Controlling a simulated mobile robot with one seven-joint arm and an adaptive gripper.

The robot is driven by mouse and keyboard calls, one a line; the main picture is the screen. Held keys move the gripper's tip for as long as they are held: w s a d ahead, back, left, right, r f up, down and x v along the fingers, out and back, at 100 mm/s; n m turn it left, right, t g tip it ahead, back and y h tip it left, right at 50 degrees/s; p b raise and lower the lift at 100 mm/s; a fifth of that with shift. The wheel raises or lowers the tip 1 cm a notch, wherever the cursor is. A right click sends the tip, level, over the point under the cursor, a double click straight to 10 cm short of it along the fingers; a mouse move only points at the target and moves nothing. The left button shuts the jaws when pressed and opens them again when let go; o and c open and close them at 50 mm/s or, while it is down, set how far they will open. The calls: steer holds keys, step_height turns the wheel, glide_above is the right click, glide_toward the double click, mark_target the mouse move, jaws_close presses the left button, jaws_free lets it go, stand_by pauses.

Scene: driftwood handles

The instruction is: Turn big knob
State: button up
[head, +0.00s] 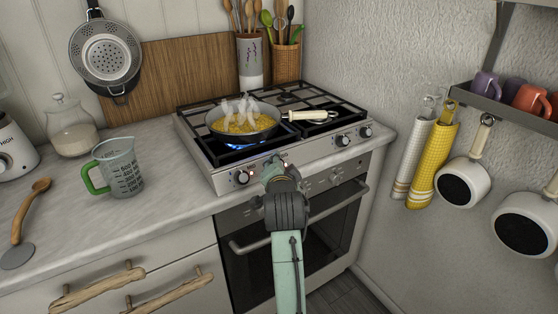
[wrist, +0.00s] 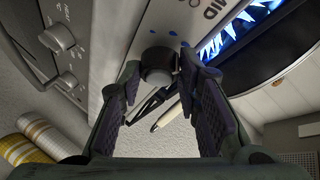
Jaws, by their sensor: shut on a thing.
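A round dark knob (wrist: 157,64) on the stove's front panel sits between my fingertips in the wrist view. My gripper (head: 272,164) is at the front panel, below the pan, and covers this knob in the head view. The gripper's two pads (wrist: 160,66) are shut on the knob's sides. I cannot tell the held knob's turn angle.
A pan (head: 243,122) with yellow food steams over a blue flame (head: 228,145), close above my gripper. The oven handle (head: 300,222) juts out below. A measuring jug (head: 121,168) stands on the counter (head: 165,190) at left. Pots (head: 464,184) hang on the right wall.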

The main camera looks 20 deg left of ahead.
steer(key=m+g+h, duration=0.1)
steer(key=m, duration=0.1)
steer(key=m+g+h, duration=0.1)
steer(key=m, duration=0.2)
steer(key=shift+w+a+r+m, duration=0.1)
steer(key=shift+a+r+m, duration=0.1)
steer(key=shift+m, duration=0.1)
steer(key=m+g, duration=0.1)
steer(key=m, duration=0.1)
steer(key=m+g+h, duration=0.1)
steer(key=m, duration=0.2)
steer(key=shift+w+d+r+g, duration=0.1)
steer(key=shift+g, duration=0.3)
steer(key=o, duration=1.1)
steer(key=shift+r, duration=0.1)
steer(key=v, duration=1.2)
